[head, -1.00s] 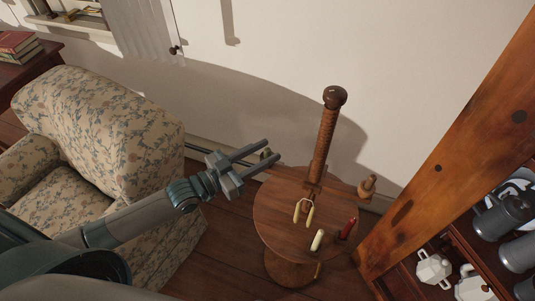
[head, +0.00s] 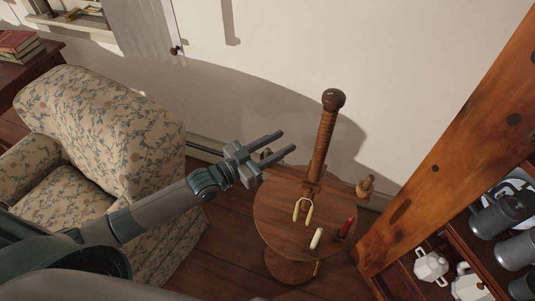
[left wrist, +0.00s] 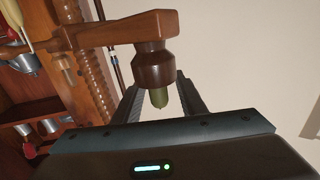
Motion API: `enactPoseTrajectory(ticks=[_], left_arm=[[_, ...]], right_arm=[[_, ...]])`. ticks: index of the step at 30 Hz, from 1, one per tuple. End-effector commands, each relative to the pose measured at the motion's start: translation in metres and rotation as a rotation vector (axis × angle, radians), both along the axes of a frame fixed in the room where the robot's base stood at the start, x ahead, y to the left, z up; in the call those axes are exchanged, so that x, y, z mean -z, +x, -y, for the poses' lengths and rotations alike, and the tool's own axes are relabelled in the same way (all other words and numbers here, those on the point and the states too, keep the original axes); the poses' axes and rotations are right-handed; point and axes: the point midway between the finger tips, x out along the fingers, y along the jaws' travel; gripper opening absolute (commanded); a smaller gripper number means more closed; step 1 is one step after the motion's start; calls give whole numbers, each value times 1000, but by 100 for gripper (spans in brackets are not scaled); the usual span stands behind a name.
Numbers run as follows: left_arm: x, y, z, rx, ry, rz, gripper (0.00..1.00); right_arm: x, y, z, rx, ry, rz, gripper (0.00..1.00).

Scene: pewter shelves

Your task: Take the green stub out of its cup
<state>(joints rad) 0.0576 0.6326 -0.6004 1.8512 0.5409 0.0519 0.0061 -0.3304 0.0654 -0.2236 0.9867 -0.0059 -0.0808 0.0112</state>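The green stub (left wrist: 159,98) shows in the left wrist view, standing out of a dark brown wooden cup (left wrist: 155,68) at the end of a wooden arm (left wrist: 100,37). That view appears upside down, so the stub points down in it. In the head view the stub (head: 266,152) is small and partly hidden by my left gripper (head: 288,140). My left gripper is open, with one finger on each side of the stub in the left wrist view (left wrist: 158,82). I see no contact between fingers and stub. My right gripper is in neither view.
The ribbed wooden post (head: 322,145) rises from a round table (head: 280,225). A floral armchair (head: 95,140) is at left, shelves (head: 425,165) at right.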

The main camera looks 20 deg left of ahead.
Motion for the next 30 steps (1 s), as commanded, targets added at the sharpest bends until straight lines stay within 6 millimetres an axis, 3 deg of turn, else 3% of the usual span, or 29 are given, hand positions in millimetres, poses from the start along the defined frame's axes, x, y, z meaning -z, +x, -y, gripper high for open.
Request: enactPoseTrajectory(ticks=[5,9,10,23,30], left_arm=[[0,0,0,0,0,0,38],[0,0,0,0,0,0,4],[0,0,0,0,0,0,0],[-2,0,0,0,-1,1,0],[-23,0,0,0,-1,3,0]], right_arm=[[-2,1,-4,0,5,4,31],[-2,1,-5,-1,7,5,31],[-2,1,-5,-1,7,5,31],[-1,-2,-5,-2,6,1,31],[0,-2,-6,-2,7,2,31]])
